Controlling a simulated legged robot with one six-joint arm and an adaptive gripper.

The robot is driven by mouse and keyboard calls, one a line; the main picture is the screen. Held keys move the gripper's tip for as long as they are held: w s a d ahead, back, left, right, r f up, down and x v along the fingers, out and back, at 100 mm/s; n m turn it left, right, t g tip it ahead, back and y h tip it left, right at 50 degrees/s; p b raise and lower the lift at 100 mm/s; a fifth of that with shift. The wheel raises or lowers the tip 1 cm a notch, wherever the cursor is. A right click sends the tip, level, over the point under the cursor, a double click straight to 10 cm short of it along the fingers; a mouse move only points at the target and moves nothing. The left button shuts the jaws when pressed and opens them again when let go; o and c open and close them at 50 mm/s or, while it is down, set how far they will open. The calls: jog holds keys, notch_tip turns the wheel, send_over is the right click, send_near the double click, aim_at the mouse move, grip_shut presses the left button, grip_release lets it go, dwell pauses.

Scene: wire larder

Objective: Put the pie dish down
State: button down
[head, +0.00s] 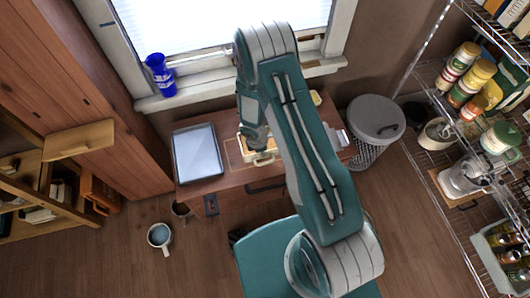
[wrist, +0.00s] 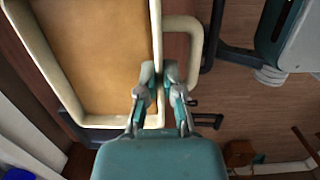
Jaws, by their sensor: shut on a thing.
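The pie dish is a cream rectangular dish with a golden-brown filling and a loop handle. In the head view the pie dish (head: 262,158) shows at the wooden desk (head: 207,187), partly hidden by my arm. In the wrist view the pie dish (wrist: 159,40) fills the upper left. My gripper (wrist: 160,82) is shut on its right-hand wall, beside the handle. In the head view my gripper (head: 257,143) points down at the dish. I cannot tell whether the dish touches the desk top.
A grey-blue tray (head: 198,152) lies on the desk's left side. A lidded bin (head: 376,118) stands right of the desk, near the wire shelves (head: 435,165).

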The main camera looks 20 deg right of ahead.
jog(key=w+f, duration=0.1)
jog(key=f, duration=0.1)
jog(key=w+d+f, duration=0.1)
jog(key=f, duration=0.1)
jog(key=shift+w, duration=0.4)
jog(key=shift+w+d+f, duration=0.1)
jog(key=shift+d+f, duration=0.05)
jog(key=shift+f, duration=0.7)
jog(key=shift+w+d+f, duration=0.1)
jog(key=shift+d+f, duration=0.05)
jog(key=shift+f, duration=0.7)
jog(key=c, duration=0.8)
grip_release()
jog(key=shift+s+a, duration=0.1)
